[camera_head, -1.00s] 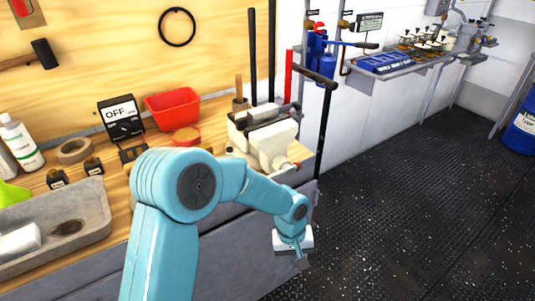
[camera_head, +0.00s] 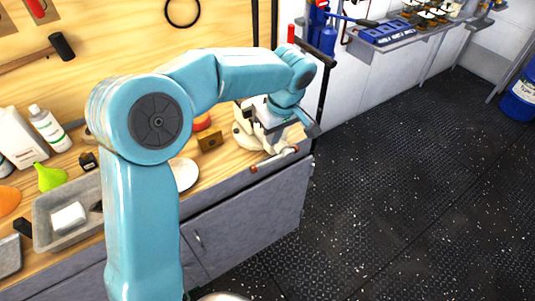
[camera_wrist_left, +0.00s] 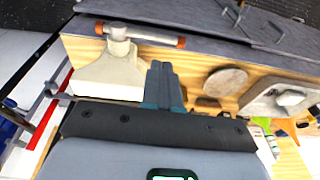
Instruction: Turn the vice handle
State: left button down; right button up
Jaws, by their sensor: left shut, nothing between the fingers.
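The cream vice (camera_head: 247,136) stands at the right front corner of the wooden bench, partly hidden behind my left arm. Its handle (camera_head: 274,159), a pale bar with orange ends, sits at the bench's front edge. In the left wrist view the handle (camera_wrist_left: 147,36) lies across the upper left, above the vice body (camera_wrist_left: 108,78). My left gripper (camera_head: 309,124) is above and beside the vice, apart from the handle. Its fingers (camera_wrist_left: 163,84) are together and empty in the left wrist view. My right gripper is not seen.
The bench holds a grey tray (camera_head: 45,238), a green funnel (camera_head: 50,177), bottles (camera_head: 47,128) and a white disc (camera_head: 184,174). Grey cabinet doors (camera_head: 240,232) are below. Dark floor (camera_head: 400,200) to the right is clear. A blue drum (camera_head: 519,98) stands far right.

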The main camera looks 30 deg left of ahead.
aim_at(266, 163)
pick_arm(q)
jog(key=p+x, duration=0.1)
jog(key=x, duration=0.9)
jog(key=shift+d, duration=0.1)
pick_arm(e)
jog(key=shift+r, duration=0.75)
